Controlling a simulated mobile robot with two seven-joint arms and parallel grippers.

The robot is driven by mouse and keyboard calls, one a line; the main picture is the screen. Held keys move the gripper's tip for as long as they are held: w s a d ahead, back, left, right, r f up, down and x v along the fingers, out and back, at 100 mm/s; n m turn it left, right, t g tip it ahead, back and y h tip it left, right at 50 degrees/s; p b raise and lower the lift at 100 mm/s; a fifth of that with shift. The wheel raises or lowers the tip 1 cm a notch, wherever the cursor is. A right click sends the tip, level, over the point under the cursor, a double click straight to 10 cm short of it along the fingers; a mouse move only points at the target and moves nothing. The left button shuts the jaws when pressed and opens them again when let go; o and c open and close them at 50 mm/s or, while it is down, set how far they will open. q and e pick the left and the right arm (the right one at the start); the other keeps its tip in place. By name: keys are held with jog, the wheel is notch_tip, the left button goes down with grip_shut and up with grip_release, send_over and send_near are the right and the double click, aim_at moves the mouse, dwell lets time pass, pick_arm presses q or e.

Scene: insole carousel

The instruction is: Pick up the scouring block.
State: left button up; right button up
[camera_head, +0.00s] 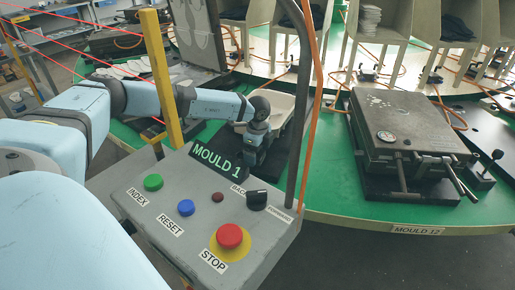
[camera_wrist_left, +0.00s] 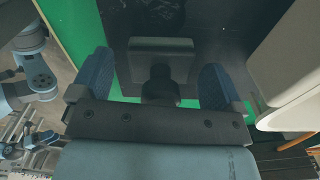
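My left gripper (camera_head: 256,158) reaches down behind the control box in the head view, and its tips are partly hidden there. In the left wrist view the left gripper (camera_wrist_left: 157,82) has its two blue fingers wide apart. A dark grey block-shaped piece (camera_wrist_left: 162,52) with a rounded dark part below it shows between and just beyond the fingers, with gaps on both sides. I cannot tell whether this is the scouring block or a fixed handle. I make out no other scouring block for certain. My right gripper is not in view.
The control box (camera_head: 190,222) with buttons stands in front of the gripper. A dark post and orange cable rise just right of it. A pale tray (camera_head: 283,106) lies beside the gripper. A closed mould (camera_head: 400,125) stands right on the green table (camera_head: 330,180).

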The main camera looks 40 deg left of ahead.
pick_arm(q)
jog(key=c, duration=1)
jog(key=shift+o, duration=0.2)
notch_tip(320, 180, up, 10)
jog(key=shift+r+p, duration=0.1)
jog(key=shift+p, duration=0.5)
